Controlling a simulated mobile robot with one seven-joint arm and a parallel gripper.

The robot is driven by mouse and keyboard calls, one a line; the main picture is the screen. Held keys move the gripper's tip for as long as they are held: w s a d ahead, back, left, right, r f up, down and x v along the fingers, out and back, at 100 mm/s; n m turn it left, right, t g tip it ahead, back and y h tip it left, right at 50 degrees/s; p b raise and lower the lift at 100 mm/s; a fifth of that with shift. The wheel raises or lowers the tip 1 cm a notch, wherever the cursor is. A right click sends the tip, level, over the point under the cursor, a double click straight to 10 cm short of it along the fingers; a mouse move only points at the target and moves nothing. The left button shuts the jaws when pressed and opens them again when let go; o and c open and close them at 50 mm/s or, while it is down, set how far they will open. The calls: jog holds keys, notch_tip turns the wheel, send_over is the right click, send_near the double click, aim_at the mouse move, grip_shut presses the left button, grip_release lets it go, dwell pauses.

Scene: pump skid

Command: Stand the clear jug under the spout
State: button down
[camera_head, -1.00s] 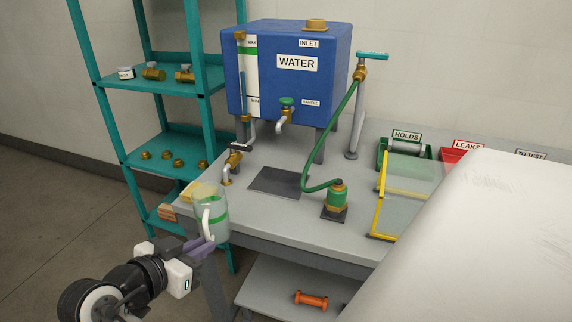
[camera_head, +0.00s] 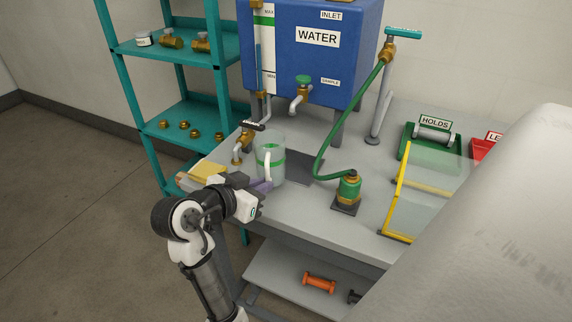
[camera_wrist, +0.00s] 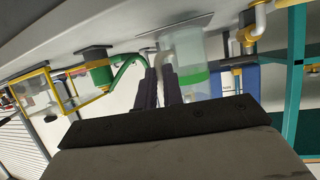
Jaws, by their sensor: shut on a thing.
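The clear jug (camera_head: 272,164) has a green band and a pale handle; it is upright over the bench's near left part. My gripper (camera_head: 263,187) is shut on its handle, at the jug's lower front. The jug also shows inverted in the wrist view (camera_wrist: 190,62), with my gripper's dark fingers (camera_wrist: 159,88) at the handle. I cannot tell whether its base touches the bench. A sample spout with a green knob (camera_head: 301,94) hangs from the blue water tank, behind and right of the jug. A dark flat plate (camera_head: 312,168) lies below it, partly hidden by the jug.
A brass tap with a black lever (camera_head: 243,147) stands close left of the jug. A green hose (camera_head: 321,150) runs to a brass-and-green fitting (camera_head: 348,188) on the right. A yellow-framed clear guard (camera_head: 425,195) stands further right.

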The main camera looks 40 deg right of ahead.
jog(key=d, duration=0.2)
jog(key=w+d, duration=0.1)
jog(key=d, duration=0.2)
jog(key=shift+p, duration=0.4)
jog(key=d, duration=0.2)
jog(key=d+p, duration=0.1)
jog(key=d, duration=0.1)
jog(key=shift+w+r, duration=0.1)
jog(key=shift+w, duration=0.3)
jog(key=shift+f, duration=0.6)
jog(key=shift+a+f, duration=0.15)
jog(key=shift+f, duration=0.1)
jog(key=shift+f, duration=0.15)
jog(key=c, duration=1.5)
grip_release()
